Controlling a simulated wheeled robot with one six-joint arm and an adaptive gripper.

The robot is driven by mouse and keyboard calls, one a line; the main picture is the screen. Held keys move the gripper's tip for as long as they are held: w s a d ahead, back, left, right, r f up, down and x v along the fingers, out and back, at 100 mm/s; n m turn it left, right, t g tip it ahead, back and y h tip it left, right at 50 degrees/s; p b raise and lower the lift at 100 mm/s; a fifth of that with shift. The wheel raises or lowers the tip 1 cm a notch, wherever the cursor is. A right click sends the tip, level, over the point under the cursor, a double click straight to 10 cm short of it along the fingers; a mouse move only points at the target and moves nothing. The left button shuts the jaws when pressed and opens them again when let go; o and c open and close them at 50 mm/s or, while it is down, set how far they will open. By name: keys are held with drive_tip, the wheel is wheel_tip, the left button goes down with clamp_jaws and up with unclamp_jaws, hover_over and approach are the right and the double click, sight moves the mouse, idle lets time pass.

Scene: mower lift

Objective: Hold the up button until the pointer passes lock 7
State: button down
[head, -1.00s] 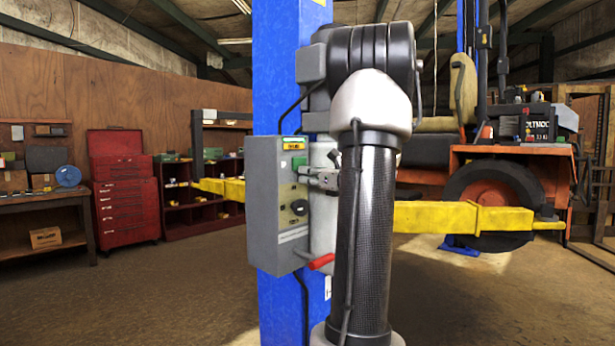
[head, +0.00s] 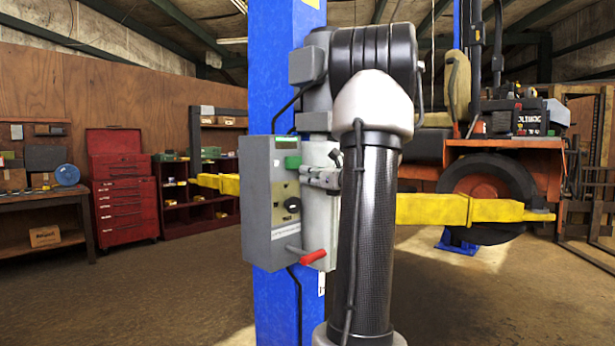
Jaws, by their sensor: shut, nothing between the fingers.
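A grey control box (head: 257,205) is mounted on the blue lift post (head: 272,85). A green button (head: 292,162) is near the top of its front, with a dark knob (head: 292,204) below. My gripper (head: 305,174) is shut and empty, just right of and slightly below the green button. I cannot tell whether its tips touch the button or the box. A lever with a red grip (head: 314,257) juts out at the box's bottom. I cannot make out the pointer or lock 7; my arm hides part of the post.
An orange mower (head: 510,145) stands beyond a yellow lift arm (head: 455,209); its dark wheel (head: 490,185) shows. A red tool chest (head: 123,190), a shelf and a workbench (head: 40,200) line the left wall. The floor (head: 150,290) at left is clear.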

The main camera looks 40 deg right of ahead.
drive_tip(key=s+d, duration=0.1)
drive_tip(key=s, duration=0.9)
drive_tip(key=shift+s, duration=0.1)
idle(0.6)
